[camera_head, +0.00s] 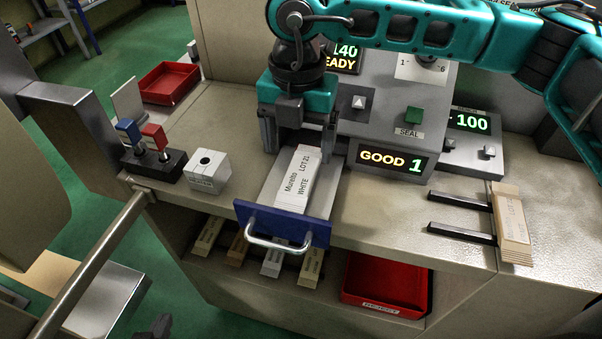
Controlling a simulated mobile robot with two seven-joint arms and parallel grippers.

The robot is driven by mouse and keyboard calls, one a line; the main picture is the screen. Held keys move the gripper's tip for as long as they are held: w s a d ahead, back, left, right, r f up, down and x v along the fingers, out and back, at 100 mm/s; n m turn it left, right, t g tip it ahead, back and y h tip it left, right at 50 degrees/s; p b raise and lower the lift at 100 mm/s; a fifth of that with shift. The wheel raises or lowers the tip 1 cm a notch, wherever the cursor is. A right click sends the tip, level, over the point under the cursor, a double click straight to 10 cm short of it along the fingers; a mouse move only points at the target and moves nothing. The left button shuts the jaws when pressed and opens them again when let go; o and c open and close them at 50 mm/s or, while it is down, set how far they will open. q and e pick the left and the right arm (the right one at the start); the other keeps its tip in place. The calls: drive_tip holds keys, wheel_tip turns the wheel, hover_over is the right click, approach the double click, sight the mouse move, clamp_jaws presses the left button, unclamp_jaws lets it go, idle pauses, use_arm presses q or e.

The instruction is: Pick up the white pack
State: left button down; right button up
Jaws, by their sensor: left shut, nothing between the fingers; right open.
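The white pack (298,178), printed "Muratto WHITE" and a lot number, lies in a metal drawer with a blue front (262,222) and a silver handle. My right gripper (298,145) reaches in from the upper right and points down over the pack's far end. Its two dark fingers are apart, one on each side of the pack. I cannot tell whether they touch it. The gripper body hides the area behind the pack. My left gripper does not show clearly anywhere.
A machine with a "GOOD 1" display (392,161) stands close on the right. A small white block (208,172) and blue and red switches (141,141) are left. Labelled packs (272,262) and a red reject bin (385,287) sit below. Two black prongs (461,233) are right.

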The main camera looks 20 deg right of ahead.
sight(299, 176)
wheel_tip(299, 176, down, 7)
drive_tip(key=shift+s+r, duration=0.1)
drive_tip(key=shift+r, duration=0.05)
idle(0.4)
drive_tip(key=c, duration=1.2)
drive_tip(key=shift+r, duration=0.1)
drive_tip(key=shift+r, duration=0.1)
wheel_tip(299, 176, up, 20)
drive_tip(key=shift+p, duration=0.3)
